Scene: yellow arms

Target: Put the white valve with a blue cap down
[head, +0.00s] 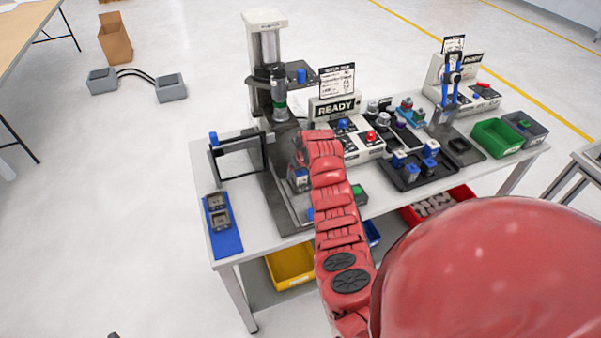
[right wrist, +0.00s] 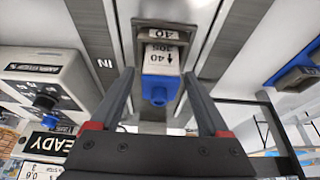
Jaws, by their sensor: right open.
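The white valve with a blue cap shows in the right wrist view (right wrist: 160,62), its blue cap towards the camera. It sits in a grey metal holder (right wrist: 150,28) marked 40. My right gripper (right wrist: 158,85) is open. Its two fingers stand on either side of the valve with gaps between. In the head view my red right arm reaches over the table to the press, and the valve (head: 301,180) shows small beside its end, partly hidden by the arm. My left gripper is not in view.
The press (head: 265,45) stands at the back left of the white table (head: 240,245). A READY box (head: 345,140) is right of my arm. A black tray (head: 418,182) holds other blue-capped valves. A blue pad (head: 228,240) lies at the left edge. A green bin (head: 495,137) is at right.

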